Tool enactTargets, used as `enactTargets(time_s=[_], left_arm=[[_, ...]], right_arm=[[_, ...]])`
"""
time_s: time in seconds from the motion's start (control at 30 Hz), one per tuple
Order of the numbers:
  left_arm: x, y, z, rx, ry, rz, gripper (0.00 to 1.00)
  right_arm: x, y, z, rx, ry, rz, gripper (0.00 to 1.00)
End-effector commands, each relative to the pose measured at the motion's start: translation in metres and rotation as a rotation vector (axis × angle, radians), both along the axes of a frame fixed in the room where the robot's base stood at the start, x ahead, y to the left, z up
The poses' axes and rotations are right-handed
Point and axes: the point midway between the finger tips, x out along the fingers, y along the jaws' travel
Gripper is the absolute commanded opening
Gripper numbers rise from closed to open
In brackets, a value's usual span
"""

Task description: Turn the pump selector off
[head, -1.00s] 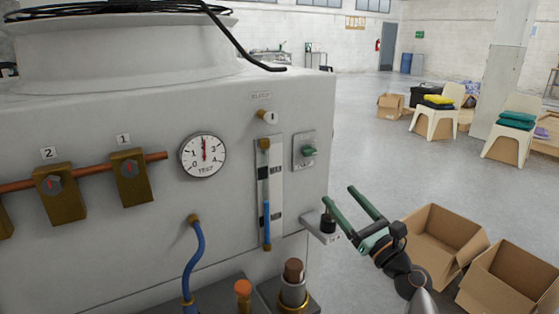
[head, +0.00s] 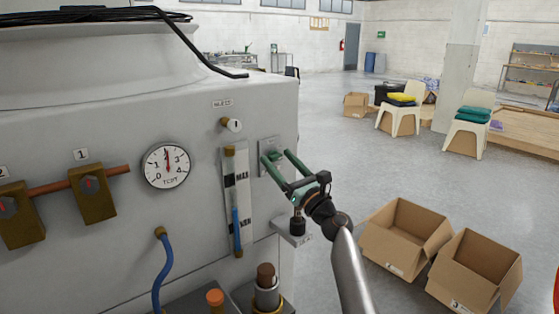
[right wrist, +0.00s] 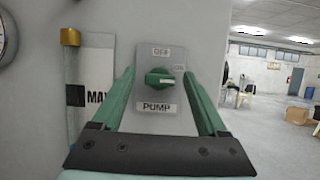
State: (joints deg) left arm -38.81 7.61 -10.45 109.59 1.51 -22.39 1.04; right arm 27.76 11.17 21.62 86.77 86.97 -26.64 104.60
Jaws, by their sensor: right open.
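The pump selector is a green knob (right wrist: 159,77) on a grey plate (right wrist: 160,123), with an OFF label above, a smaller label at upper right and PUMP below. Its bar lies roughly sideways, with a pale mark toward the right. In the head view the plate (head: 267,145) is on the right part of the machine's front, and the knob is mostly hidden by my gripper. My right gripper (head: 276,158) is open in front of the plate. In the right wrist view its fingers flank the knob left and right, with visible gaps; contact is not seen. My left gripper is out of view.
Left of the plate are a level tube (head: 236,200), a small keyed knob (head: 232,124) and a dial gauge (head: 166,166). A bracket with a black knob (head: 297,227) is below my gripper. Open cardboard boxes (head: 405,235) stand on the floor at right.

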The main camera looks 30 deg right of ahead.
Motion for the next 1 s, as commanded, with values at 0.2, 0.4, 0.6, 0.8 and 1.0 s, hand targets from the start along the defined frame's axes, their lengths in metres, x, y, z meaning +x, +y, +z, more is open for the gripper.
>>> enactTargets(time_s=[0.2,0.4,0.6,0.8,1.0], left_arm=[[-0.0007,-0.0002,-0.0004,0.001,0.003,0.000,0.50],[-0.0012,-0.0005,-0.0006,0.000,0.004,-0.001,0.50],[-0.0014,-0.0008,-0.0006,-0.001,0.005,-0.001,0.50],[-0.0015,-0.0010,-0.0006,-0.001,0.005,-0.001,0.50],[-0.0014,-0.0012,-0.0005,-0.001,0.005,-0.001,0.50]], right_arm=[[0.0038,0.0003,0.0015,-0.002,0.001,-0.001,0.76],[0.0036,0.0004,0.0013,-0.002,0.001,-0.001,0.69],[0.0035,0.0004,0.0011,-0.001,0.001,0.000,0.47],[0.0034,0.0004,0.0011,-0.001,0.001,0.000,0.24],[0.0035,0.0005,0.0010,-0.001,0.001,0.000,0.02]])
